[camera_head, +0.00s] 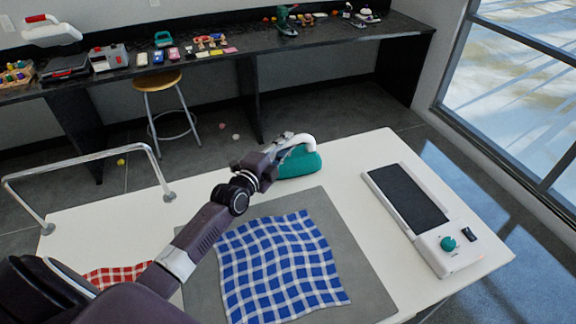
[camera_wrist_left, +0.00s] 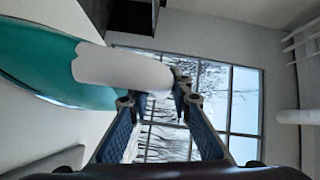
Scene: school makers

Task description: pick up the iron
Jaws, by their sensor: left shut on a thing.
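The iron has a teal body (camera_head: 297,164) and a white handle (camera_head: 303,140). In the head view it is at the back edge of the white table (camera_head: 355,150), behind the grey mat. My left gripper (camera_head: 284,146) reaches it from the left and is shut on its handle. In the left wrist view the white handle (camera_wrist_left: 120,66) reaches to the fingertips of my left gripper (camera_wrist_left: 158,97), with the teal body (camera_wrist_left: 50,60) to the left. I cannot tell whether the iron touches the table. My right gripper is not in view.
A blue checked cloth (camera_head: 280,265) lies on the grey mat (camera_head: 350,275). A red checked cloth (camera_head: 115,277) is partly hidden by my left arm. A white device with a dark panel (camera_head: 408,196) stands at right. A metal rail (camera_head: 95,157) rises at the table's left.

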